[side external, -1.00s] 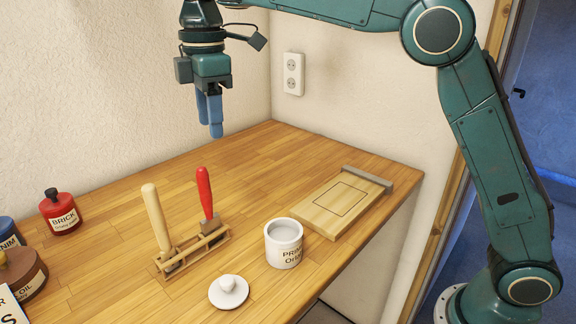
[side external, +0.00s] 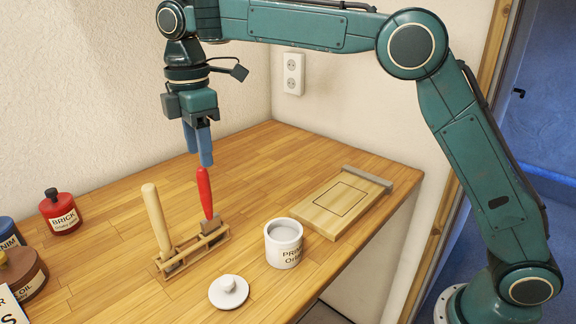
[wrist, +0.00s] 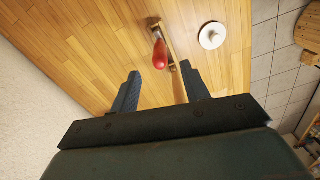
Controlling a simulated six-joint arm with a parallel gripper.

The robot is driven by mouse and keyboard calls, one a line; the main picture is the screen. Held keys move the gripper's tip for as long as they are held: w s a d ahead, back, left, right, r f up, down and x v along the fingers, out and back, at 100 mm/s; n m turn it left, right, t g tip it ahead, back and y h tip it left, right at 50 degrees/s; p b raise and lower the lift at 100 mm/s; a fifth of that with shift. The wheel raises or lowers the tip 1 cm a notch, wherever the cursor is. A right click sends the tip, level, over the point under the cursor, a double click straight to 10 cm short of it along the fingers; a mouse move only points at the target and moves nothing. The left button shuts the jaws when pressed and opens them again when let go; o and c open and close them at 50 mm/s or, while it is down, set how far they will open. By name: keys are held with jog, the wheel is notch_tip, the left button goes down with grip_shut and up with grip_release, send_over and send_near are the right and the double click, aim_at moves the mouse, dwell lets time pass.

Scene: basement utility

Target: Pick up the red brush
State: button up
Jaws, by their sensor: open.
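The red brush (side external: 205,193) stands handle-up in a wooden rack (side external: 190,250), leaning slightly. A second brush with a pale wooden handle (side external: 156,217) stands in the same rack to its left. My gripper (side external: 198,150) points down with its blue fingers open and empty, close above the red handle's top in the side view. In the wrist view, the red brush (wrist: 160,52) shows just beyond the gap between the open fingertips (wrist: 160,74). The pale handle (wrist: 179,88) is near the right fingertip. The brush heads are mostly hidden in the rack.
A white pot (side external: 284,245) stands right of the rack, its white lid (side external: 228,291) in front. A wooden board (side external: 325,215) lies farther right. A red jar (side external: 60,212) and brown jar (side external: 22,272) stand left. The bench behind the rack is clear.

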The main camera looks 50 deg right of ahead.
aim_at(206, 192)
jog(key=shift+f, duration=5.05)
grip_shut()
